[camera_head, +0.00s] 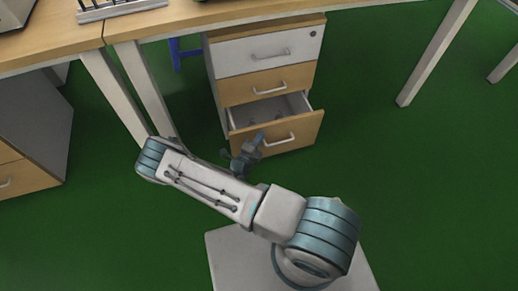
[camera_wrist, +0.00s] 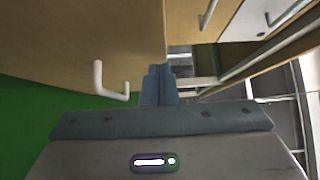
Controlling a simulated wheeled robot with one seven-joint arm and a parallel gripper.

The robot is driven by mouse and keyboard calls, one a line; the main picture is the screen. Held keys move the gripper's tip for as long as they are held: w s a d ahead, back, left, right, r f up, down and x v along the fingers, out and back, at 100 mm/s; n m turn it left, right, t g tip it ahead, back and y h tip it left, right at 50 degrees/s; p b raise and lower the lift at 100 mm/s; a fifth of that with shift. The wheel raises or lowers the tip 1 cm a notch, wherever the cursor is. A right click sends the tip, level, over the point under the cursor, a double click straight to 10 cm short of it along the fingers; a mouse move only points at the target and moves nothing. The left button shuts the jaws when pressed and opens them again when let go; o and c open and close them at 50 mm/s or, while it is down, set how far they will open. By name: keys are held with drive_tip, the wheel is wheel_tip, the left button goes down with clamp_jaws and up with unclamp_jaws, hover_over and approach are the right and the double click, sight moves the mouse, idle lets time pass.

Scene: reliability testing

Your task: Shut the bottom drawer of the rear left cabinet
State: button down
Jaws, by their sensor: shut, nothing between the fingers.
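The cabinet (camera_head: 263,52) under the desk has a white top drawer, a wooden middle drawer and a wooden bottom drawer (camera_head: 301,132). The bottom drawer stands pulled out, and its open inside shows behind the front; the two drawers above look shut. In the wrist view the bottom drawer's front (camera_wrist: 75,40) and its pale handle (camera_wrist: 110,85) fill the upper left. My gripper (camera_head: 259,137) is shut and empty at the left part of that front. Its fingers (camera_wrist: 160,72) reach the front's edge in the wrist view; I cannot tell whether they touch it.
Desk legs (camera_head: 140,95) stand left of the cabinet, and another leg (camera_head: 436,52) stands to the right. A second cabinet (camera_head: 30,130) is at the far left. The desk top (camera_head: 165,20) overhangs the cabinet. Green floor (camera_head: 420,190) is free at the right.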

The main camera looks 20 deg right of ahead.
drive_tip(key=shift+w, duration=0.5)
